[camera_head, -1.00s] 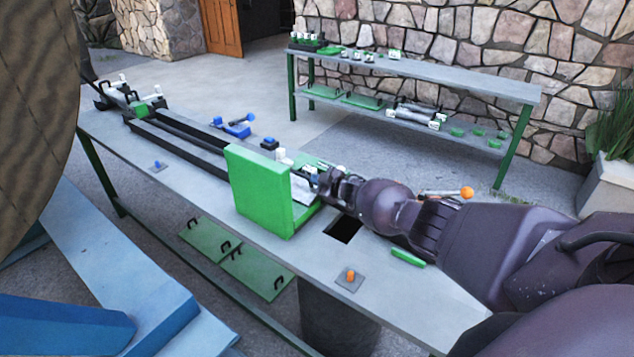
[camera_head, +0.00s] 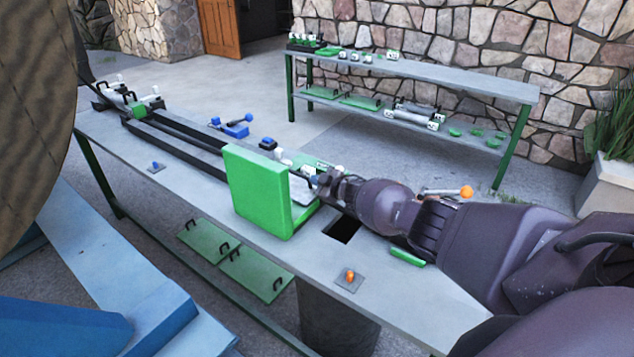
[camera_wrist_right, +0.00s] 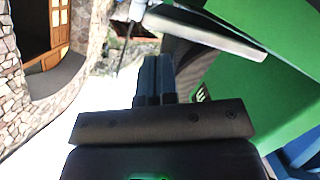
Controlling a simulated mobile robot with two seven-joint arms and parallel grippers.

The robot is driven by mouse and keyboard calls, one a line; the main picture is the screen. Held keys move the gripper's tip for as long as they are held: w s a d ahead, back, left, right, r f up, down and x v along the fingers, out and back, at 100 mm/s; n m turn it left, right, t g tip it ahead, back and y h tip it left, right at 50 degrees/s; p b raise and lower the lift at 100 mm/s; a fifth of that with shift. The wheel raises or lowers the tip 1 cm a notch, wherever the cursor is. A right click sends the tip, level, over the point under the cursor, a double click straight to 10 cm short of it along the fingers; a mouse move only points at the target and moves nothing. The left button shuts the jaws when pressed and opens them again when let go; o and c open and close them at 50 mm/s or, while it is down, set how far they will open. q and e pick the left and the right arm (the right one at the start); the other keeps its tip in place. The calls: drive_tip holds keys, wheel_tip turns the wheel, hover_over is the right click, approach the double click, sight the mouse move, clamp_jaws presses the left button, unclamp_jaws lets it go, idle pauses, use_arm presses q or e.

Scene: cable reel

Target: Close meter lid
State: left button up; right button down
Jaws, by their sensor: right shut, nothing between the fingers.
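The green meter lid (camera_head: 257,190) stands open and upright on the near table, on its green meter box (camera_head: 305,214). In the right wrist view the lid (camera_wrist_right: 245,100) fills the right side as a green panel. My right gripper (camera_head: 318,181) is just to the right of the lid, over the meter's inner side. In the right wrist view its fingers (camera_wrist_right: 155,72) are together and empty, beside the green panel; I cannot tell whether they touch it. The arm partly hides the meter box. My left gripper is not in view.
The near table (camera_head: 385,297) has a square hole (camera_head: 342,229), an orange knob (camera_head: 350,276) and a green bar (camera_head: 407,257) near my arm. Black rails (camera_head: 180,145) run to the far left. A second table (camera_head: 450,82) with small parts stands by the stone wall.

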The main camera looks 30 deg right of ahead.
drive_tip(key=shift+w+a+r, duration=0.1)
drive_tip(key=shift+a+r, duration=0.05)
drive_tip(key=shift+r, duration=0.05)
idle(0.6)
